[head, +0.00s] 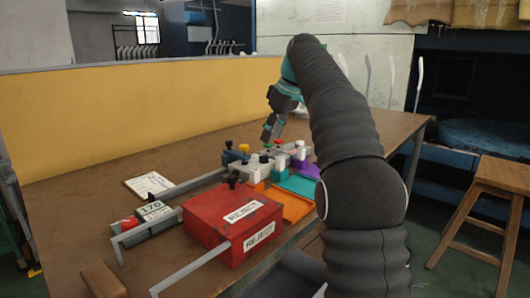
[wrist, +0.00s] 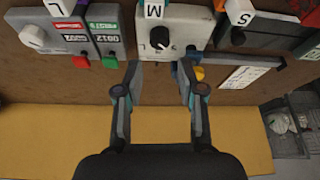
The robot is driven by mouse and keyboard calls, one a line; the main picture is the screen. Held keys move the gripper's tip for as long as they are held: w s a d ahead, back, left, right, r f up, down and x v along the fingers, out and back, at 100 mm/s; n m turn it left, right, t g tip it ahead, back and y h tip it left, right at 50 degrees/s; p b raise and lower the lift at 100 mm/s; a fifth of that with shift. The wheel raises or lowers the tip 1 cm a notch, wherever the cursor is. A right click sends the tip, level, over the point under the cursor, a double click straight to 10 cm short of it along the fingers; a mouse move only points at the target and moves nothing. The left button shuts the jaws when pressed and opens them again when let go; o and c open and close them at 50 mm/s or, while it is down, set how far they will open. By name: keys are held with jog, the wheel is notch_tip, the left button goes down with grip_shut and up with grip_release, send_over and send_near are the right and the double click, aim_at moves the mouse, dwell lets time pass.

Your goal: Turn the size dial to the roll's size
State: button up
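In the wrist view a black dial knob (wrist: 160,36) sits on the face of a grey box (wrist: 180,22) with a white M tag (wrist: 153,9) above it. The knob carries a pale mark; small letters beside it are too small to read surely. My gripper (wrist: 160,70) is open and empty, its two fingers apart below the knob and to either side of it, not closed on it. In the head view my gripper (head: 270,134) points down over the back of the row of devices. I cannot pick out the roll.
A red reject box (head: 225,225) and orange (head: 292,207) and teal (head: 298,186) trays stand at the front. In the wrist view, a display box (wrist: 82,38) and a white knob (wrist: 33,37) are left, an S tag (wrist: 240,18) right. A yellow panel (head: 140,110) stands behind.

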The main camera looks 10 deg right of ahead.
aim_at(263, 155)
jog(key=x, duration=0.6)
jog(key=shift+w+f, duration=0.1)
jog(key=shift+f, duration=0.25)
jog(key=shift+c, duration=0.2)
grip_shut()
